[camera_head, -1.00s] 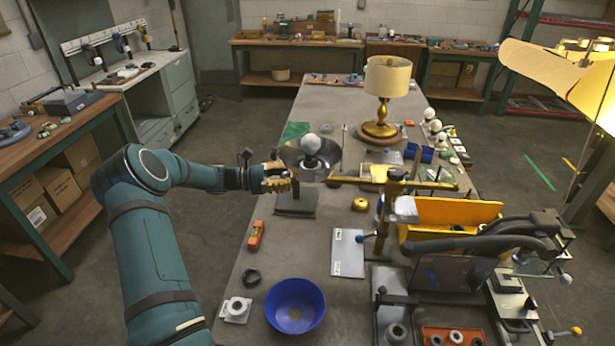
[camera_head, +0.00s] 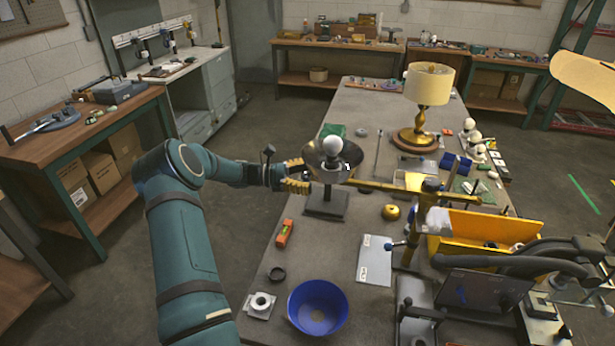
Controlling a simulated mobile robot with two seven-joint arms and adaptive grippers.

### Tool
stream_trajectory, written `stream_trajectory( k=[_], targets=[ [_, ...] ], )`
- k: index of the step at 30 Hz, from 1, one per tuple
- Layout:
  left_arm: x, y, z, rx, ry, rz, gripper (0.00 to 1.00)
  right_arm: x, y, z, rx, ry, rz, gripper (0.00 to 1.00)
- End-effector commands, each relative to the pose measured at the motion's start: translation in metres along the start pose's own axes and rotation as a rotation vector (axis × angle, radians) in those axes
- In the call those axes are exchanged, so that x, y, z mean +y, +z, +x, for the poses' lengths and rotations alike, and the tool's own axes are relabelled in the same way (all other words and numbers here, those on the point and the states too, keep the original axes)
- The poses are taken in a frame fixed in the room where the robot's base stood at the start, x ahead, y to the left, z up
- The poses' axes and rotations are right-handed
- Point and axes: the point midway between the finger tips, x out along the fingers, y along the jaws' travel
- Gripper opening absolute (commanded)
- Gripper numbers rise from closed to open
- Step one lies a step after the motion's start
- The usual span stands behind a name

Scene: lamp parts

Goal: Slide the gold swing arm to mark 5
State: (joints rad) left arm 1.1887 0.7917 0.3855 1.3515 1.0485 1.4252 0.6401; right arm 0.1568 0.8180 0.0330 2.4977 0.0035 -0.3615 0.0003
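The gold swing arm (camera_head: 382,186) is a long, thin, roughly level bar. It crosses the top of an upright gold post (camera_head: 410,235) on the right half of the table. Its left end reaches close to a dark dish (camera_head: 316,159) with a white bulb (camera_head: 333,146) on a dark square stand (camera_head: 325,205). My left gripper (camera_head: 299,177) has yellow fingers, spread apart, at the left edge of the dish. It looks empty and is apart from the swing arm. Numbered marks are too small to read. My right gripper is not in view.
A brass table lamp (camera_head: 428,85) stands behind the swing arm. A yellow bin (camera_head: 475,230) and dark fixture are to its right. A blue bowl (camera_head: 317,308), orange level (camera_head: 285,233) and grey plate (camera_head: 374,262) lie in front. The table's left front has bare room.

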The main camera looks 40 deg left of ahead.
Motion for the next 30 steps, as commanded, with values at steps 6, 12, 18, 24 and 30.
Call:
stream_trajectory(
  k=[6, 12, 18, 24, 30],
  targets=[
    [0.000, 0.000, -0.003, 0.001, 0.001, 0.000, 0.65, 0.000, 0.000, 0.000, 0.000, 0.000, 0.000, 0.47],
    [0.001, -0.001, -0.030, 0.003, 0.003, 0.001, 0.65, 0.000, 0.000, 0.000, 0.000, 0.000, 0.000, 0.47],
    [0.001, -0.001, -0.072, 0.002, 0.004, 0.001, 0.65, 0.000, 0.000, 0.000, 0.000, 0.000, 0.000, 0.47],
    [0.000, -0.001, -0.104, 0.002, 0.002, 0.000, 0.65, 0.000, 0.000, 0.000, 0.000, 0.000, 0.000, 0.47],
    [0.000, 0.000, -0.119, 0.000, 0.000, 0.001, 0.65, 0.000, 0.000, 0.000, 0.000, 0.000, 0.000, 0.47]
  ],
)
